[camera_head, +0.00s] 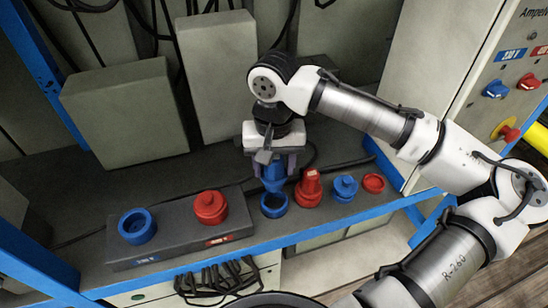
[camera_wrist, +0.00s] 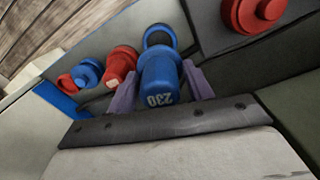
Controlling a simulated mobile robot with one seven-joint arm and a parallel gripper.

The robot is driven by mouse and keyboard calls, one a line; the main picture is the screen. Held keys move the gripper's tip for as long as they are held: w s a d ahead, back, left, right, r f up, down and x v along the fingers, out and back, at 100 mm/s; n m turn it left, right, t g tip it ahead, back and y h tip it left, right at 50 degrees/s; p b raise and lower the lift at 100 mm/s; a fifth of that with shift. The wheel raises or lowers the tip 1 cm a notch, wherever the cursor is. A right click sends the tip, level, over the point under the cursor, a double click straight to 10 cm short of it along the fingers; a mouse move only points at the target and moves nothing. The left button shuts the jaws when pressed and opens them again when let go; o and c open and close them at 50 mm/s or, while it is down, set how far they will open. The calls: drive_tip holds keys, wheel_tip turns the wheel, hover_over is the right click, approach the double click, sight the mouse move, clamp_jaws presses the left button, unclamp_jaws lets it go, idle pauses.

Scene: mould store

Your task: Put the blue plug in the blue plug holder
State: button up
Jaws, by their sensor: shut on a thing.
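My gripper (camera_head: 271,161) points down over the shelf, shut on a blue plug (camera_head: 273,180). In the wrist view the plug (camera_wrist: 160,76), marked 230, sits between the two purple fingers of my gripper (camera_wrist: 160,88). A blue ring-shaped holder (camera_head: 274,207) is on the shelf just under and in front of the plug. The ring also shows beyond the plug in the wrist view (camera_wrist: 158,32). Its opening looks empty; the plug partly covers it, and I cannot tell whether they touch.
A red plug (camera_head: 308,187) stands close right of the blue ring, then a blue fitting (camera_head: 345,188) and a red one (camera_head: 374,183). At left, a dark box (camera_head: 175,236) carries a blue socket (camera_head: 137,227) and a red socket (camera_head: 210,207). Grey cabinets (camera_head: 122,112) stand behind.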

sight(272, 181)
drive_tip(key=shift+f+b, duration=2.15)
drive_tip(key=shift+b, duration=0.05)
drive_tip(key=shift+f, duration=0.45)
drive_tip(key=shift+s+p, duration=0.1)
drive_tip(key=shift+p, duration=0.3)
drive_tip(key=c, duration=0.5)
drive_tip(key=shift+a+r+p, duration=0.2)
drive_tip(key=shift+p, duration=0.35)
drive_tip(key=shift+d+f+b, duration=0.2)
drive_tip(key=shift+f+b, duration=0.25)
drive_tip(key=shift+f, duration=0.95)
